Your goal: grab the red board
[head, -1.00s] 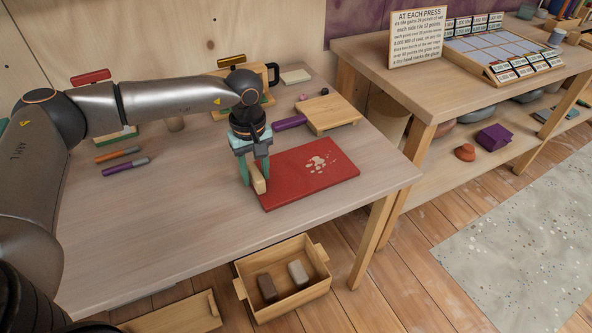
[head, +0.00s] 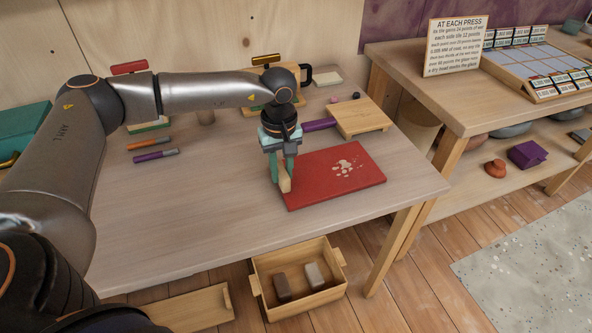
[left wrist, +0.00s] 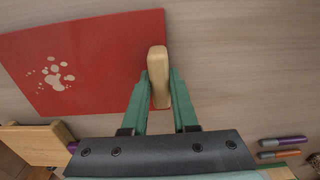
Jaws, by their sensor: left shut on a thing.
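The red board (head: 322,184) lies flat on the table, with pale splotches on its face. A pale wooden handle block (head: 285,182) sits at its left edge. My left gripper (head: 282,180) points down there, its green fingers shut on this handle. In the left wrist view, the red board (left wrist: 95,60) reaches to the left of the handle (left wrist: 158,75), which stands between the fingers (left wrist: 160,90). My right gripper is not in view.
A small wooden board (head: 360,118) and purple roller handle lie behind the red board. Markers (head: 150,142) lie to the left. A wooden crate (head: 300,278) with two blocks stands on the floor below the table's front edge. The table's left middle is clear.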

